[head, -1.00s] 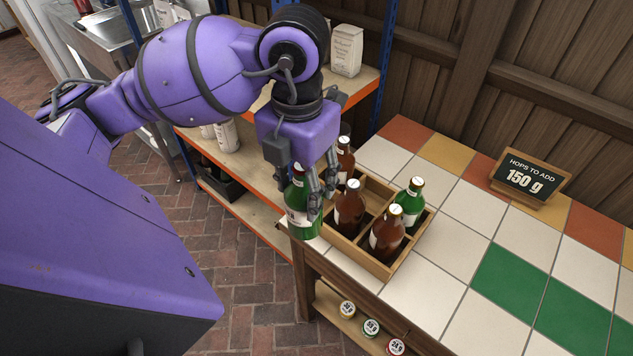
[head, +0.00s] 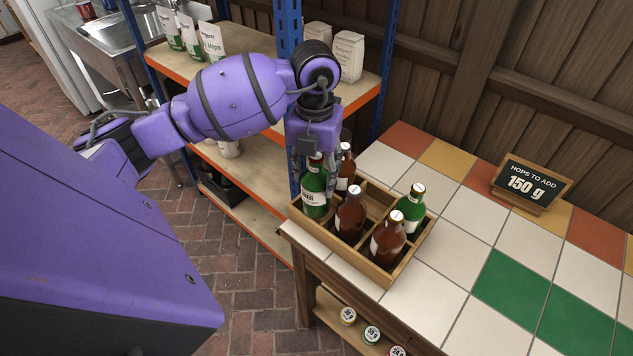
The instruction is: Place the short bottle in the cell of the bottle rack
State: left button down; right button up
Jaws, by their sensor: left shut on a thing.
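My left gripper (head: 318,165) is shut on a green bottle (head: 314,192) with a white label, near its neck. The green bottle is upright at the left corner of the wooden bottle rack (head: 360,258). Its lower end reaches the left cell, inside the rack's rim; whether it touches the cell floor cannot be told. Brown bottles stand in other cells, two at the front (head: 350,214) (head: 388,240) and one (head: 345,168) behind the gripper. Another green bottle (head: 411,210) stands in the right cell. A middle cell looks empty. My right gripper is not in view.
The rack stands on the tiled counter (head: 450,260) near its left edge. A sign reading 150 g (head: 530,184) stands farther right. A shelf unit (head: 250,170) with bags is behind left. The counter's right side is clear.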

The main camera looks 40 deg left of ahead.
aim_at(316, 183)
pick_arm(q)
jog(key=shift+w+a+f, duration=0.25)
jog(key=shift+w+f, duration=0.3)
jog(key=shift+f, duration=0.1)
jog(key=shift+w+a+f, duration=0.1)
jog(key=shift+f, duration=0.75)
jog(key=shift+w+a+f, duration=0.1)
jog(key=shift+f, duration=0.75)
jog(key=shift+d+f, duration=0.1)
jog(key=shift+f, duration=0.15)
jog(key=c, duration=0.8)
grip_release()
notch_tip(316, 183, up, 12)
jog(key=shift+r, duration=0.2)
